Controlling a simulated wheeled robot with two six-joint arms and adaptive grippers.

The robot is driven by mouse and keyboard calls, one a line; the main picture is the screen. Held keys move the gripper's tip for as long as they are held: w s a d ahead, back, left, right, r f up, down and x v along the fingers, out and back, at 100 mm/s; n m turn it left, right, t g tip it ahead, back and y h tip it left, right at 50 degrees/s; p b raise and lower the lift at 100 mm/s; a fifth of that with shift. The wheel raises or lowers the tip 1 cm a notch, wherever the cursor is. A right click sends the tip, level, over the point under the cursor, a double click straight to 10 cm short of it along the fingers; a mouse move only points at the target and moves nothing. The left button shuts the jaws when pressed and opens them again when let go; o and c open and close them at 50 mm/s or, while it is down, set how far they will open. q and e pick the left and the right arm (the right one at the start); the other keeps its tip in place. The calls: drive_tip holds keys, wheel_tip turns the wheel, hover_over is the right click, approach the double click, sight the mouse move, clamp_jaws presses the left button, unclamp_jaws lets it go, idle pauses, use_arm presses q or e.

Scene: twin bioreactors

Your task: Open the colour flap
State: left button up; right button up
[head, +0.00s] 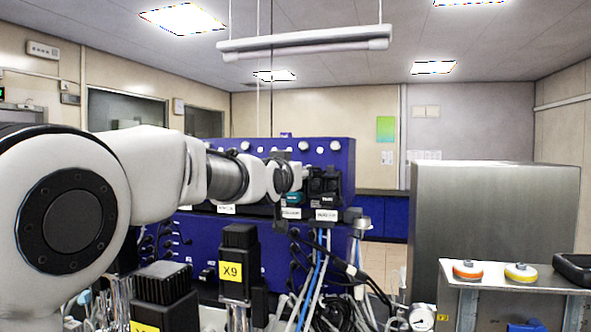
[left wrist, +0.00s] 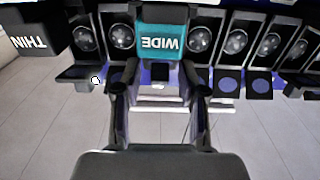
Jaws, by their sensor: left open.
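A teal block marked "WIDE" (left wrist: 163,42) shows at the top of the left wrist view, its lettering upside down. It is the only coloured piece in a row of dark pump heads, and I take it to be the colour flap. I cannot tell whether it is shut. My left gripper (left wrist: 157,88) is open, with its two dark fingers on either side below the teal block and nothing visible held between them. Contact with the block cannot be told. In the head view, a bit of teal (head: 294,198) shows by the wrist, and my arm hides much around it. My right gripper is not in view.
A black block marked "THIN" (left wrist: 30,36) is at the left of the wrist view. In the head view, the blue bioreactor cabinet (head: 215,250) has cables and tubes hanging before it. A black motor marked "X9" (head: 239,248) stands in front. A steel cabinet (head: 490,210) is at right.

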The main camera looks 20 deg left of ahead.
use_arm(q)
clamp_jaws()
drive_tip(key=r+g+p, duration=0.1)
drive_tip(key=p, duration=0.4)
drive_tip(key=shift+f+g, duration=0.15)
drive_tip(key=shift+g, duration=0.25)
drive_tip(key=shift+f+g, duration=0.1)
drive_tip(key=shift+g, duration=0.3)
drive_tip(key=shift+w+d+r+g+p, duration=0.15)
drive_tip(key=shift+r+g+p, duration=0.15)
drive_tip(key=shift+g, duration=0.5)
drive_tip(key=shift+f+g, duration=0.1)
drive_tip(key=shift+g, duration=0.3)
drive_tip(key=shift+w+r+g, duration=0.15)
drive_tip(key=shift+r+g, duration=0.05)
drive_tip(key=shift+g, duration=1.3)
